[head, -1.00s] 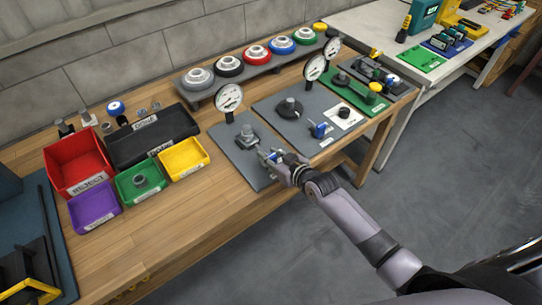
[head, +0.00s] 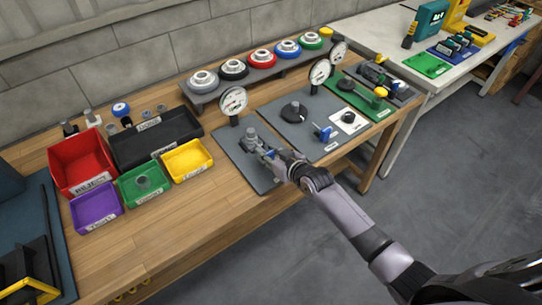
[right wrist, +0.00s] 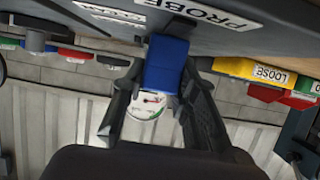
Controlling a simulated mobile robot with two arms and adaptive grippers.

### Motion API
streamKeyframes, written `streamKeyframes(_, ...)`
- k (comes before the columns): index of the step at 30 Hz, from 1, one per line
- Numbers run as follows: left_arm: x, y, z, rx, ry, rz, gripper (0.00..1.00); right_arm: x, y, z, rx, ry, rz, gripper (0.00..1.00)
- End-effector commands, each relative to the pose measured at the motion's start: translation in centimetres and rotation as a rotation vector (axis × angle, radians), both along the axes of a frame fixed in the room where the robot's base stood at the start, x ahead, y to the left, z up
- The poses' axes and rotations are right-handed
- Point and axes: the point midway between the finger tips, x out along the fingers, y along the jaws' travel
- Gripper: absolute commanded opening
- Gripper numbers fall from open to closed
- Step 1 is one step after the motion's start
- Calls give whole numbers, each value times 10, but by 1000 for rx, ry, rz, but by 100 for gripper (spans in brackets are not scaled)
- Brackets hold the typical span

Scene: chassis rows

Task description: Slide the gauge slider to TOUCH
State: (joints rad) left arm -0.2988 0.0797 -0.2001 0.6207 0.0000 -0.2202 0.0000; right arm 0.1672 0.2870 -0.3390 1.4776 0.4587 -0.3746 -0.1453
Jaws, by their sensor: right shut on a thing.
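The gauge slider is a grey block (head: 251,138) on the first dark grey plate (head: 230,156), in front of a round white dial gauge (head: 233,101). My right gripper (head: 270,154) is at the block's front side. In the right wrist view, its fingers (right wrist: 160,100) are shut on the slider's blue handle (right wrist: 166,65). A white label reading PROBE (right wrist: 218,15) is on the plate edge above the handle. The dial shows between the fingers. No TOUCH mark can be read in either view. My left gripper is not in view.
Left of the plate stand a yellow bin (head: 187,161), a green bin (head: 143,184) and a red bin (head: 80,160). To the right, a second grey plate (head: 290,128) carries a black knob and a blue part. A rack of coloured rings (head: 218,88) stands behind.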

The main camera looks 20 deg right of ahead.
Motion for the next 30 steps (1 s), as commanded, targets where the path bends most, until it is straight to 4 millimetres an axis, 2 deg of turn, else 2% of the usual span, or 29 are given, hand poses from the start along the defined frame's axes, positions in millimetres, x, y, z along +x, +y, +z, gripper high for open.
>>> streamKeyframes(1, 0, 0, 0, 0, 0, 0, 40, 1, 0, 2, 0, -5, -1, 0)
streamKeyframes(2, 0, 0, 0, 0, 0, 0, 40, 1, 0, 2, 1, -5, -1, 28)
streamKeyframes(11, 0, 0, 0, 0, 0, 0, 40, 1, 0, 2, 1, -3, -1, 48)
streamKeyframes(23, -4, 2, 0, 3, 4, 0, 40, -4, -2, 3, 1, -3, 0, 49)
streamKeyframes(26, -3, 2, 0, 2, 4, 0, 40, -15, -6, 7, 0, -3, -1, 49)
streamKeyframes(30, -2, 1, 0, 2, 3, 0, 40, -39, -14, 17, -1, -3, 1, 49)
